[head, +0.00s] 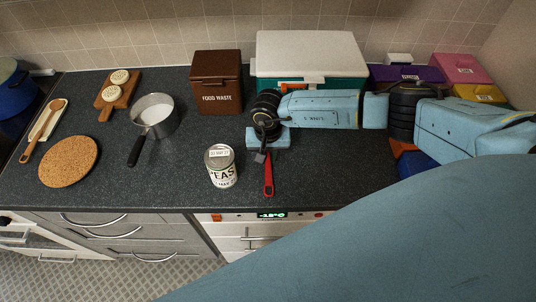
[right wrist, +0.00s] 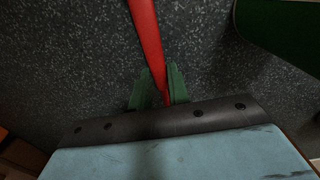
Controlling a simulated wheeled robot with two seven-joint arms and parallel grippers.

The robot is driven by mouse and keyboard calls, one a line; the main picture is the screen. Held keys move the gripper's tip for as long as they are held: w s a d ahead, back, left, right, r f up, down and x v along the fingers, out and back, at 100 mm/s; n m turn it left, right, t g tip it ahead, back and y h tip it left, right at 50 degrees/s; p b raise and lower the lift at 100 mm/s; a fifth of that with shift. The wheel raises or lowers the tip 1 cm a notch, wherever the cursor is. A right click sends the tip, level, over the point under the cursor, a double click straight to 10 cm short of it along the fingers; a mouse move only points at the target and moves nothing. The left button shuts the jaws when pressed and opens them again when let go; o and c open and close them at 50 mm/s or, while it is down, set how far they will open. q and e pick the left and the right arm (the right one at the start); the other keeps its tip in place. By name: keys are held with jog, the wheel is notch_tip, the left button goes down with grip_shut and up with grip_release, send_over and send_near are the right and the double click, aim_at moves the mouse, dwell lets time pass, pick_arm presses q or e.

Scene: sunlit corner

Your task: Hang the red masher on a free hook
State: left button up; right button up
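The red masher (head: 268,180) is on or just above the dark counter, its handle pointing towards the front edge. My right gripper (head: 262,153) points down at the far end of the red handle, near its thin part. In the right wrist view the red handle of the masher (right wrist: 146,30) runs between the two green fingers of my right gripper (right wrist: 159,82), which are close together on either side of it. The masher's head is hidden by the gripper. My left gripper is not in view. No hook shows in either view.
A can of peas (head: 221,167) stands left of the masher. Behind are a brown food waste bin (head: 217,84) and a white-lidded green box (head: 308,57). A saucepan (head: 155,117), cork mat (head: 68,162) and wooden board (head: 118,93) lie left. Coloured boxes (head: 462,68) stand back right.

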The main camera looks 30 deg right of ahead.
jog(key=o, duration=0.3)
jog(key=shift+o, duration=0.2)
jog(key=shift+w+r+p, duration=0.1)
jog(key=shift+r+p, duration=0.2)
jog(key=r, duration=0.1)
jog(key=r+b, duration=0.1)
jog(key=r, duration=0.1)
jog(key=r+b, duration=0.1)
jog(key=r, duration=0.1)
jog(key=shift+w+d, duration=0.25)
jog(key=shift+w, duration=0.05)
notch_tip(320, 180, up, 8)
jog(key=shift+b, duration=0.4)
jog(key=shift+s+f, duration=0.15)
